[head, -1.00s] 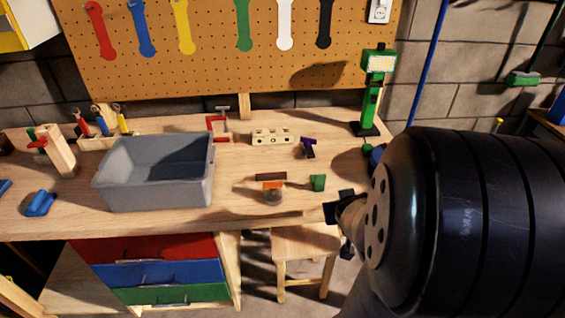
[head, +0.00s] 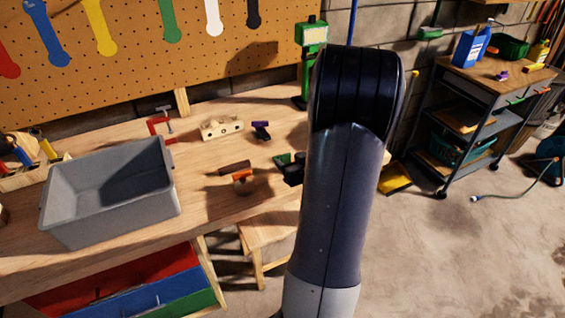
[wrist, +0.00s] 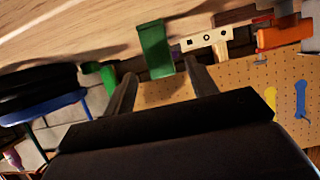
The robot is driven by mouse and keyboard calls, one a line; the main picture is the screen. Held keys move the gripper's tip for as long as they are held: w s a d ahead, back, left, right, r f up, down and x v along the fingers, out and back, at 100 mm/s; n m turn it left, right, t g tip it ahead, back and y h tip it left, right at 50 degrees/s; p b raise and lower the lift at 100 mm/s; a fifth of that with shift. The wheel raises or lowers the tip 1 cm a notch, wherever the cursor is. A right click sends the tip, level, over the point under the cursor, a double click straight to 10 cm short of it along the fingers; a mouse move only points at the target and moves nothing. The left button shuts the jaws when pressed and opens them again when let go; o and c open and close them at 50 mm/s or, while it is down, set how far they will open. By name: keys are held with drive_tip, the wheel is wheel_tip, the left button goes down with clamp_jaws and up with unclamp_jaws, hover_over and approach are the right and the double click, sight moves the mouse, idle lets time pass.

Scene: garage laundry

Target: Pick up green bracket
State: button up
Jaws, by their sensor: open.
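The green bracket (head: 283,158) lies on the workbench right of the orange-and-brown tool, partly hidden by my gripper. In the wrist view the green bracket (wrist: 154,48) stands just beyond the fingertips, roughly between them. My gripper (head: 292,172) is beside the bracket at the bench's front right part. In the wrist view my gripper (wrist: 160,68) has its two fingers apart with nothing held between them. I cannot tell whether a finger touches the bracket.
A grey bin (head: 110,200) stands on the left of the workbench (head: 215,205). Near the bracket are an orange tool (head: 242,176), a purple item (head: 261,131), a wooden block with holes (head: 221,128) and a red clamp (head: 158,126).

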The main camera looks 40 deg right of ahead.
sight(286, 160)
drive_tip(key=shift+f+p+x, duration=0.2)
drive_tip(key=shift+x, duration=1.3)
drive_tip(key=shift+f+p+x, duration=0.2)
drive_tip(key=shift+x, duration=1.3)
drive_tip(key=shift+s, duration=0.2)
drive_tip(key=c, duration=1.1)
drive_tip(key=shift+c, duration=0.2)
